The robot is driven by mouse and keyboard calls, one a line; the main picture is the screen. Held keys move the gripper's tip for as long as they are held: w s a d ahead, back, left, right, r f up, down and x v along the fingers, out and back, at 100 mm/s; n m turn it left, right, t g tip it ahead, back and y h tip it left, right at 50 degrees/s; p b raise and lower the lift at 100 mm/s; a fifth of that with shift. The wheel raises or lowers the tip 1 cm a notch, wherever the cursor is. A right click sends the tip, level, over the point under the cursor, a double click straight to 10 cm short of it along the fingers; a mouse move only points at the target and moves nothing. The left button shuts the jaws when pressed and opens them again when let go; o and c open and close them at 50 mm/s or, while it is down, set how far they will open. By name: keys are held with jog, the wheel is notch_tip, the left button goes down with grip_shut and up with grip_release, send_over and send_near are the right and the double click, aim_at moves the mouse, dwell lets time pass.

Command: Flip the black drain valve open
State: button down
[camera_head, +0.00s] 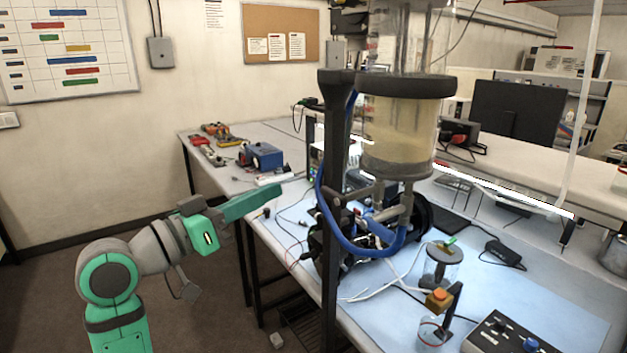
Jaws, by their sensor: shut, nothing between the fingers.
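The sealed cylinder (395,135) is a clear vessel of cloudy yellowish liquid with dark bands, held by a black post (333,200) above the bench. Grey pipework (376,192) and a blue hose (330,222) are below it. I cannot single out the black drain valve for sure among the dark parts there. My gripper (277,190), green, is at the end of my arm at left, in front of the bench's near edge. It points right, shut and empty, well apart from the cylinder and pipework.
The bench carries a blue mat (545,300), a small clear jar (443,268), an orange block (438,299), a glass beaker (431,332) and a control box (505,335). A blue device (262,156) sits farther back. Open floor lies around my arm.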

jog(key=s+d+r+m+g+y, duration=0.1)
jog(key=s+r+m+g, duration=0.3)
jog(key=s+r, duration=0.6)
jog(key=shift+d+r+m+g, duration=0.15)
jog(key=shift+r+m+g, duration=0.15)
jog(key=shift+r+m, duration=0.25)
send_over(333, 196)
jog(key=a, duration=0.3)
notch_tip(333, 196, down, 2)
jog(key=shift+f, duration=2.15)
